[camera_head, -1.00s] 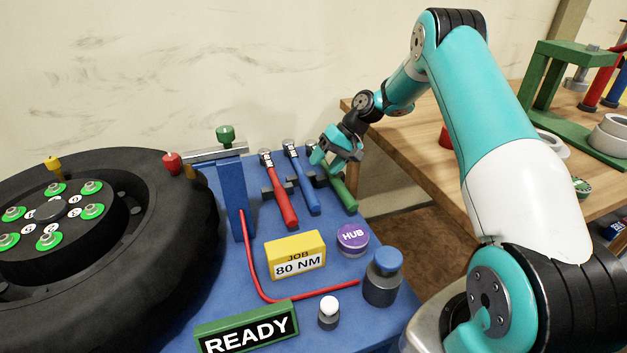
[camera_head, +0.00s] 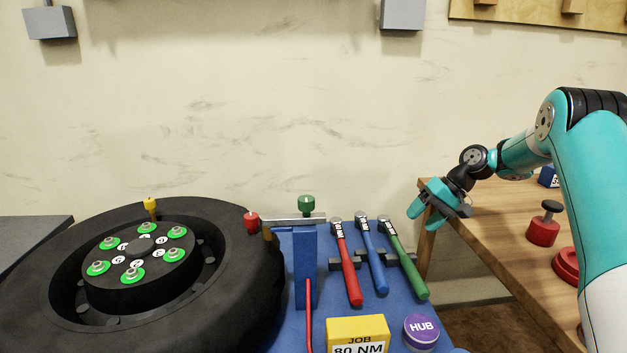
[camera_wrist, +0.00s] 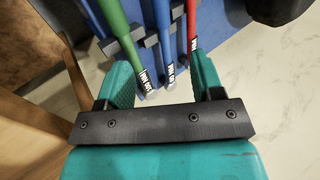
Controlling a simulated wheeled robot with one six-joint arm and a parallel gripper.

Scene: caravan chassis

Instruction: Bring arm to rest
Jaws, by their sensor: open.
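My gripper (camera_head: 428,212) is open and empty in the head view. It is in the air above and to the right of the green-handled torque wrench, near the corner of the wooden table. In the wrist view its two teal fingers (camera_wrist: 160,78) are spread apart. Beyond them show the green wrench (camera_wrist: 115,30), the blue wrench (camera_wrist: 162,30) and the red wrench (camera_wrist: 191,20). In the head view the red wrench (camera_head: 349,270), blue wrench (camera_head: 372,262) and green wrench (camera_head: 407,268) lie side by side in dark holders on the blue bench.
A wheel (camera_head: 232,310) with green-ringed nuts is at left. A blue post (camera_head: 305,265) stands beside the wrenches. A yellow job block (camera_head: 357,328) and purple hub tin (camera_head: 421,332) are in front. The wooden table (camera_head: 500,225) holds red items at right.

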